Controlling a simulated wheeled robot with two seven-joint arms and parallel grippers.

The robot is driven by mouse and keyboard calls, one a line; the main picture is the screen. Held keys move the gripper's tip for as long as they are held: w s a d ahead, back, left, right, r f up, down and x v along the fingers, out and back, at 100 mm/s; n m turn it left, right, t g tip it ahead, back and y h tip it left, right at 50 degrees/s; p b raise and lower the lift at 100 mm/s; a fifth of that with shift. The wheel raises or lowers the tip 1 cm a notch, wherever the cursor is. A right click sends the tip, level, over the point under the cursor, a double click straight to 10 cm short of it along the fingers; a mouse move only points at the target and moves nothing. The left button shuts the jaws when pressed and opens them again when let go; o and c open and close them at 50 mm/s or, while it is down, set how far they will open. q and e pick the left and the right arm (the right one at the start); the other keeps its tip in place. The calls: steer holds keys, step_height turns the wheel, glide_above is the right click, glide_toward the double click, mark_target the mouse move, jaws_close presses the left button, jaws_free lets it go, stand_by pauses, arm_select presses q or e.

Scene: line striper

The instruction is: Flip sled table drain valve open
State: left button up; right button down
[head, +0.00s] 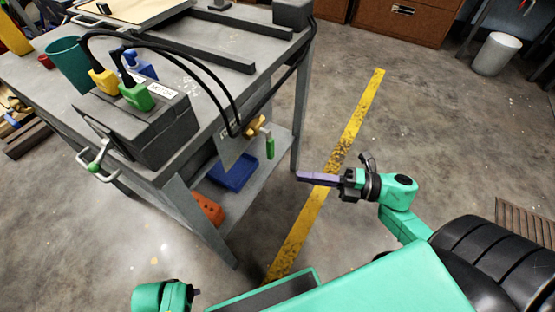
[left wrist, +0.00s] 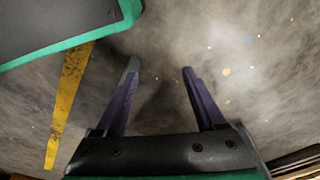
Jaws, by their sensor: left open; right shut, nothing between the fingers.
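A brass valve (head: 256,126) with a green lever handle (head: 270,148) is mounted at the near right side of the grey work table (head: 208,113). The handle hangs downward. A black hose runs close to the valve. My right gripper (head: 302,177) is shut and empty, its purple fingers pointing left. It is apart from the valve, to its lower right in the head view. My left gripper (left wrist: 160,75) is open and empty over the bare floor in the left wrist view. Its fingers do not show in the head view.
A dark box (head: 140,125) with blue, yellow and green plugs stands on the table. A lower shelf holds a blue bin (head: 232,173) and an orange object (head: 207,208). A table leg (head: 302,105) stands beside the valve. Open floor with a yellow stripe (head: 345,145) lies right of the table.

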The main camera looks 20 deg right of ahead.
mark_target(270, 146)
steer(key=x, duration=1)
arm_select(q)
steer(key=r, duration=0.1)
steer(key=r+b, duration=0.1)
steer(key=w, duration=0.1)
steer(key=shift+d+r, duration=0.35)
steer(key=shift+r, duration=0.05)
arm_select(e)
steer(key=w+d, duration=0.2)
steer(key=d, duration=0.1)
steer(key=shift+w+d, duration=0.1)
steer(key=shift+w, duration=0.25)
steer(key=shift+w+d, duration=0.1)
